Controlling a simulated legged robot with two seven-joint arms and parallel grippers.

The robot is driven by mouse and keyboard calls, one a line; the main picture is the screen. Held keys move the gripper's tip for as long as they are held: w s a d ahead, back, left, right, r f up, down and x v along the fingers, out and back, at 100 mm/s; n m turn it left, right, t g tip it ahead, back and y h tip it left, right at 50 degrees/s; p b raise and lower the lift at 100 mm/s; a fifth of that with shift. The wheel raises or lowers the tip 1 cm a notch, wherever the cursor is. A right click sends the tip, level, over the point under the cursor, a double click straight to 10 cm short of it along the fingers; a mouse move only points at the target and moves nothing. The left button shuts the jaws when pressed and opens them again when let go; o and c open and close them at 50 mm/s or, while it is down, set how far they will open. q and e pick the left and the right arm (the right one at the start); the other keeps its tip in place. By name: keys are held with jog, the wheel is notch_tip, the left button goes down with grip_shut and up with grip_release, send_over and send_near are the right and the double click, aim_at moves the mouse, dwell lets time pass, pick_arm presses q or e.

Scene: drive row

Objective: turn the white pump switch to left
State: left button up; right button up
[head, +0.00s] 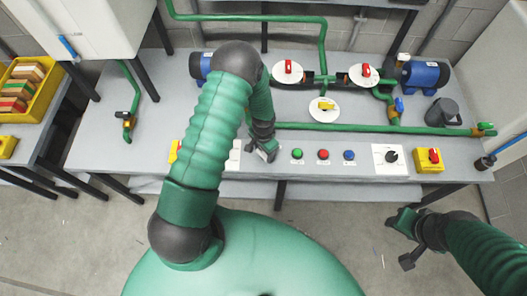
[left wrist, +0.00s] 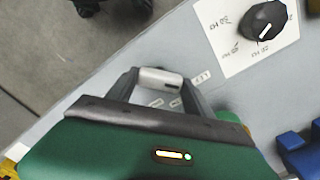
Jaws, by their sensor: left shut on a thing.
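My left gripper (head: 267,153) reaches down to the front of the grey workbench, just left of the green button. In the left wrist view its two fingers are shut on a small white piece (left wrist: 160,80) with a dark slot, which looks like the white pump switch. The housing of my gripper hides most of what is under it, so I cannot tell which way the switch points. A white plate (head: 234,158) shows left of the gripper, partly behind my arm. My right gripper (head: 397,240) hangs over the floor at the right, fingers apart and empty.
Green (head: 297,153), red (head: 323,154) and blue (head: 348,155) buttons line the bench front (head: 285,172). A black dial (head: 391,156) and a yellow switch box (head: 429,160) stand farther right. A green pipe (head: 350,128) runs behind the buttons.

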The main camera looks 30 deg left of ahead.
pick_arm(q)
jog(key=shift+w+r+n, duration=0.1)
jog(key=shift+w+n, duration=0.05)
jog(key=shift+n, duration=0.25)
jog(key=o, duration=1.4)
jog(key=shift+c, duration=0.2)
notch_tip(320, 180, up, 17)
jog(key=b, duration=0.1)
jog(key=shift+f, duration=0.2)
jog(key=s+d+r+n+t, duration=0.2)
jog(key=s+d+r, duration=0.5)
jog(key=s, duration=0.2)
jog(key=shift+s+d+r+t, duration=0.15)
jog(key=shift+s+r+t, duration=0.05)
jog(key=shift+r+t, duration=0.15)
